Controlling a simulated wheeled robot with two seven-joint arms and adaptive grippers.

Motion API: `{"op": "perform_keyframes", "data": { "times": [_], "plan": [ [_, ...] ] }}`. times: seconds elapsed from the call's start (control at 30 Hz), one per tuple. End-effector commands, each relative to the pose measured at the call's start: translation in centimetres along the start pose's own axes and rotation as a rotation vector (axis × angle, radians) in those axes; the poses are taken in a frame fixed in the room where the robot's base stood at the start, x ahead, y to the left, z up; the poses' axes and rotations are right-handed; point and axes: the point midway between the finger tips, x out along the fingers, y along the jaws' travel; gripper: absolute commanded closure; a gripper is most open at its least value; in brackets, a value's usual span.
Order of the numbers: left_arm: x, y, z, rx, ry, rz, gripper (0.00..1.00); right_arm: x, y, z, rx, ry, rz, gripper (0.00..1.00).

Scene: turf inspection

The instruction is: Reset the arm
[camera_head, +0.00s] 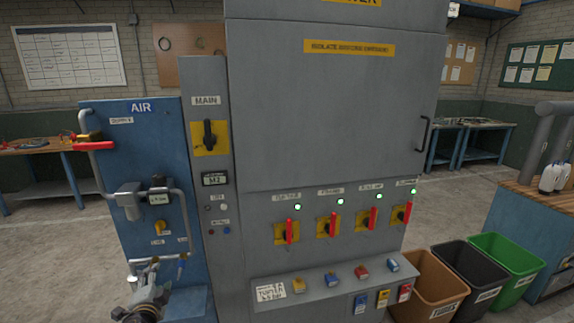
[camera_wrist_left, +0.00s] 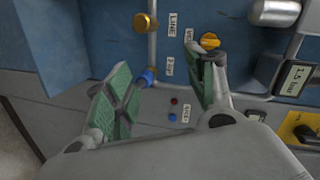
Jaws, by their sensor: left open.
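My left gripper (camera_head: 143,272) is low at the left in the head view, in front of the lower part of the blue AIR panel (camera_head: 115,190). In the left wrist view the same gripper (camera_wrist_left: 163,75) has its two green-padded fingers spread, with nothing held between them. A yellow knob (camera_wrist_left: 209,41) shows just past the tip of the right finger; I cannot tell whether they touch. A blue-tipped valve (camera_wrist_left: 150,76) and a brass knob (camera_wrist_left: 146,22) show beyond the gap between the fingers. My right gripper is not in view.
A grey cabinet (camera_head: 320,120) stands beside the panel, with a yellow MAIN switch (camera_head: 209,137) and several red-handled switches (camera_head: 327,226). Brown (camera_head: 428,284), black (camera_head: 475,270) and green (camera_head: 510,262) bins stand at the right.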

Motion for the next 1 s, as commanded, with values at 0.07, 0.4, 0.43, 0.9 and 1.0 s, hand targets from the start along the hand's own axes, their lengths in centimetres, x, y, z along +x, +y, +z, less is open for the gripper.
{"op": "perform_keyframes", "data": {
  "times": [0.07, 0.4, 0.43, 0.9, 1.0],
  "plan": [
    [-1.8, 2.4, 0.1, -0.084, -0.045, 0.068, 0.45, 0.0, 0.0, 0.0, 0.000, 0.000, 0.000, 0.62],
    [-10.7, 11.2, 0.6, -0.398, -0.262, 0.378, 0.45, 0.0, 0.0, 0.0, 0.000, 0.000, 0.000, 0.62],
    [-11.6, 12.0, 0.5, -0.424, -0.281, 0.407, 0.45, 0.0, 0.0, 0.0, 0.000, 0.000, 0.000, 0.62],
    [-23.4, 18.1, -0.8, -0.679, -0.511, 0.766, 0.45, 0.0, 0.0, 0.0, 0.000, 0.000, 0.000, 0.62],
    [-24.9, 18.5, -1.1, -0.704, -0.536, 0.810, 0.45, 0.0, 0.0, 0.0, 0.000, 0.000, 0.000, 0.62]
  ]
}}
